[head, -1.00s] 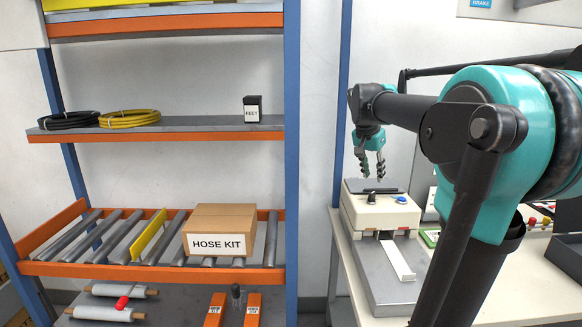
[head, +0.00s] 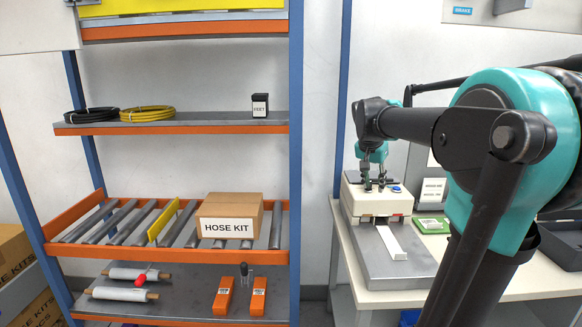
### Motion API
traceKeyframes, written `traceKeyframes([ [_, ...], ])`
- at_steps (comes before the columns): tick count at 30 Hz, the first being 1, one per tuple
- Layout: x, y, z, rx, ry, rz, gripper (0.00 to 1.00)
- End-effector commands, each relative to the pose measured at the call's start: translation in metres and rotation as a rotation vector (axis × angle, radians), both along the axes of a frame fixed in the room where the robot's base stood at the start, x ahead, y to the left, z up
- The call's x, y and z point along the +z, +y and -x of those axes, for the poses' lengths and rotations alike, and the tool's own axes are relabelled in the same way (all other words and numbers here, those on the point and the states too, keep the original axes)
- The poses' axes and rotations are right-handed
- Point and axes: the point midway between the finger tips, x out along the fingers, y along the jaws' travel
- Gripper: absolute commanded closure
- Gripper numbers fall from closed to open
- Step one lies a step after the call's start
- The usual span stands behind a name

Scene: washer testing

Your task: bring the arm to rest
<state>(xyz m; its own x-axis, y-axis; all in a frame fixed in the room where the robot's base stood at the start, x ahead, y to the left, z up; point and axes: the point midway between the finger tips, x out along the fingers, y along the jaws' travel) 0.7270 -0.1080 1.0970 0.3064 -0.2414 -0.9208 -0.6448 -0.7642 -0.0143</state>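My teal and black arm (head: 500,130) fills the right side of the head view. My gripper (head: 374,185) hangs from its end, fingers pointing down, over the top of a small white machine (head: 375,204) on the bench. The two fingers look apart, with a gap between them. The tips are small in the picture, and I cannot tell whether they touch the machine's top.
A blue and orange shelf rack stands at left with a HOSE KIT box (head: 230,216), black hose (head: 92,114) and yellow hose (head: 148,113). The bench (head: 352,250) carries a green board (head: 431,225) and a dark case (head: 560,245). Wall space between rack and bench is clear.

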Motion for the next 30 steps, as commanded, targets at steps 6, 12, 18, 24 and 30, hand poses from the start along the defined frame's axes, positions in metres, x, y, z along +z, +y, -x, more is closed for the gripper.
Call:
traceKeyframes([
  [6,-0.037,0.012,0.010,0.119,-0.022,-0.002,0.68],
  [12,-0.084,0.027,0.029,0.279,-0.060,0.006,0.68],
  [18,-0.141,0.047,0.064,0.482,-0.123,0.034,0.68],
  [24,-0.184,0.063,0.101,0.648,-0.186,0.074,0.68],
  [30,-0.220,0.068,0.153,0.701,-0.132,0.063,0.68],
])
